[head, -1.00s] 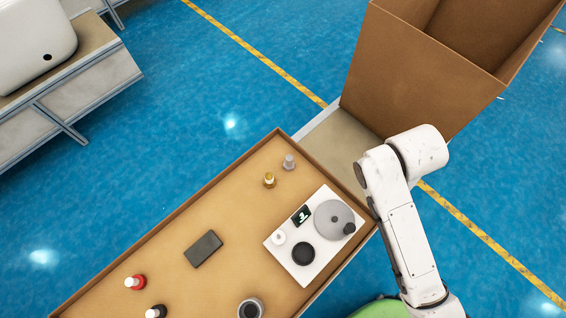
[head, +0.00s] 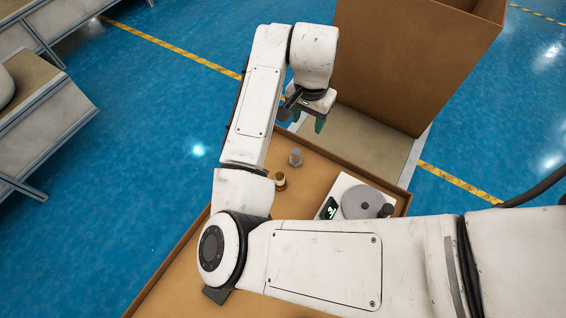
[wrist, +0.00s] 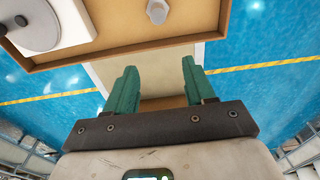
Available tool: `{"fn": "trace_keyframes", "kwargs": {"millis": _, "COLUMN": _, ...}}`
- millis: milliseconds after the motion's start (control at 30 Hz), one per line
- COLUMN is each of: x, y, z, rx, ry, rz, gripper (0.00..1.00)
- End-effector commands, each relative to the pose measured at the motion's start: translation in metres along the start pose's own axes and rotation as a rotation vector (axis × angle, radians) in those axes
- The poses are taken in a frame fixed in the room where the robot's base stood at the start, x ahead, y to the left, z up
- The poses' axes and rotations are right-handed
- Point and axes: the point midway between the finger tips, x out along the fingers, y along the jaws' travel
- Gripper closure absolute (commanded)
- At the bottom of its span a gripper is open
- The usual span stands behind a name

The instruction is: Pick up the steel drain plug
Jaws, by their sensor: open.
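The steel drain plug, a small grey upright piece (head: 295,157), stands in the tan tray near its far end. In the wrist view the plug lies ahead of the fingertips, past the tray's rim. A brass-coloured piece (head: 279,181) stands close to the plug, nearer to me.
A white device with a grey disc (head: 362,202) sits right of the plug in the tray (head: 318,163). A large brown box (head: 410,70) stands beyond the tray's end. My arm hides most of the tray's near part.

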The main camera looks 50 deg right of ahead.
Motion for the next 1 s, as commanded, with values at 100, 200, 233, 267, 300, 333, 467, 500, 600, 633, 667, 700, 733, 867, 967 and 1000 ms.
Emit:
{"fn": "trace_keyframes", "kwargs": {"millis": 100, "x": 0.011, "y": -0.005, "z": 0.021, "rx": 0.017, "ry": -0.06, "rz": 0.01, "gripper": 0.46}}
{"fn": "trace_keyframes", "kwargs": {"millis": 200, "x": 0.019, "y": -0.005, "z": 0.028, "rx": 0.021, "ry": -0.078, "rz": 0.017, "gripper": 0.46}}
{"fn": "trace_keyframes", "kwargs": {"millis": 233, "x": 0.022, "y": -0.005, "z": 0.028, "rx": 0.021, "ry": -0.079, "rz": 0.018, "gripper": 0.46}}
{"fn": "trace_keyframes", "kwargs": {"millis": 267, "x": 0.026, "y": -0.004, "z": 0.029, "rx": 0.021, "ry": -0.079, "rz": 0.019, "gripper": 0.46}}
{"fn": "trace_keyframes", "kwargs": {"millis": 300, "x": 0.032, "y": -0.004, "z": 0.029, "rx": 0.021, "ry": -0.078, "rz": 0.019, "gripper": 0.46}}
{"fn": "trace_keyframes", "kwargs": {"millis": 333, "x": 0.037, "y": -0.004, "z": 0.029, "rx": 0.021, "ry": -0.078, "rz": 0.019, "gripper": 0.46}}
{"fn": "trace_keyframes", "kwargs": {"millis": 467, "x": 0.056, "y": -0.004, "z": 0.03, "rx": 0.02, "ry": -0.076, "rz": 0.018, "gripper": 0.46}}
{"fn": "trace_keyframes", "kwargs": {"millis": 500, "x": 0.06, "y": -0.004, "z": 0.031, "rx": 0.021, "ry": -0.077, "rz": 0.018, "gripper": 0.46}}
{"fn": "trace_keyframes", "kwargs": {"millis": 600, "x": 0.067, "y": -0.004, "z": 0.031, "rx": 0.021, "ry": -0.075, "rz": 0.017, "gripper": 0.46}}
{"fn": "trace_keyframes", "kwargs": {"millis": 633, "x": 0.068, "y": -0.004, "z": 0.031, "rx": 0.021, "ry": -0.075, "rz": 0.017, "gripper": 0.46}}
{"fn": "trace_keyframes", "kwargs": {"millis": 667, "x": 0.07, "y": -0.003, "z": 0.031, "rx": 0.021, "ry": -0.075, "rz": 0.017, "gripper": 0.46}}
{"fn": "trace_keyframes", "kwargs": {"millis": 700, "x": 0.073, "y": -0.003, "z": 0.032, "rx": 0.021, "ry": -0.076, "rz": 0.017, "gripper": 0.46}}
{"fn": "trace_keyframes", "kwargs": {"millis": 733, "x": 0.076, "y": -0.002, "z": 0.033, "rx": 0.021, "ry": -0.077, "rz": 0.018, "gripper": 0.46}}
{"fn": "trace_keyframes", "kwargs": {"millis": 867, "x": 0.095, "y": 0.001, "z": 0.036, "rx": 0.021, "ry": -0.076, "rz": 0.017, "gripper": 0.46}}
{"fn": "trace_keyframes", "kwargs": {"millis": 967, "x": 0.109, "y": 0.002, "z": 0.037, "rx": 0.02, "ry": -0.076, "rz": 0.018, "gripper": 0.46}}
{"fn": "trace_keyframes", "kwargs": {"millis": 1000, "x": 0.113, "y": 0.002, "z": 0.038, "rx": 0.02, "ry": -0.076, "rz": 0.017, "gripper": 0.46}}
